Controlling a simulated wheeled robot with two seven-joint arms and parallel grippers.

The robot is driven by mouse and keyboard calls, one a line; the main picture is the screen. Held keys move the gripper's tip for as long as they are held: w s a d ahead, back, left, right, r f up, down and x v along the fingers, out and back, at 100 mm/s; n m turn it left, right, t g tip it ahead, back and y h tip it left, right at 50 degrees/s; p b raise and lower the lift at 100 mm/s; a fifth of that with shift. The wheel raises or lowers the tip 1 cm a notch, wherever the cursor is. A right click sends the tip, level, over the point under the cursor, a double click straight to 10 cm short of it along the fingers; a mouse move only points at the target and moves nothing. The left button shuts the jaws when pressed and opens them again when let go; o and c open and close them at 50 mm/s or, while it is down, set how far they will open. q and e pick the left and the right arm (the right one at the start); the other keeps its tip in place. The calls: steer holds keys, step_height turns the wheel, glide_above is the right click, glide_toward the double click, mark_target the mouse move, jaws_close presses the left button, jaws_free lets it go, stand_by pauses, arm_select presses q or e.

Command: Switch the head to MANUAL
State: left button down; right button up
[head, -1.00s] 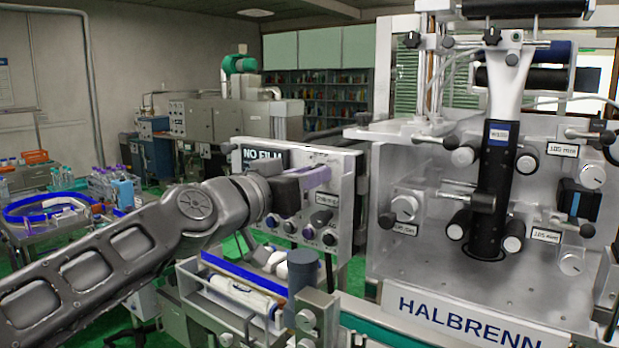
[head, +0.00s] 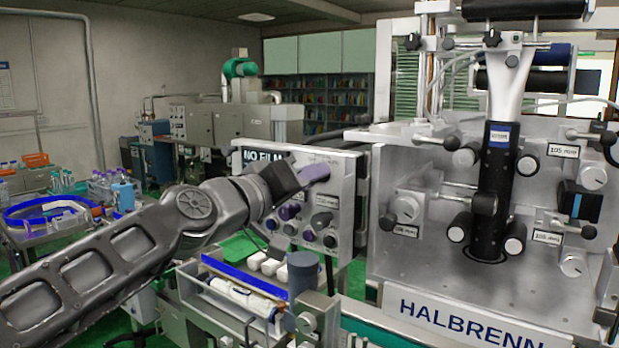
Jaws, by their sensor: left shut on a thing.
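The control panel (head: 348,165) stands left of the large machine and carries a "NO FILM" display (head: 262,160) with several knobs and labels below it. My left gripper (head: 303,190) reaches in from the left in front of this panel. Its purple fingers are close to the panel face, one higher and one lower, and it is shut on a control of the panel. The gripper hides that control, so its pointer and the MANUAL mark cannot be read. My right gripper is not in view.
A cart (head: 40,232) with bottles is at the left.

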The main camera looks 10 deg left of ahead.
arm_select(q)
steer(key=c, duration=1.2)
jaws_free()
steer(key=b+v, duration=0.2)
steer(key=v, duration=0.6)
steer(key=shift+w, duration=0.1)
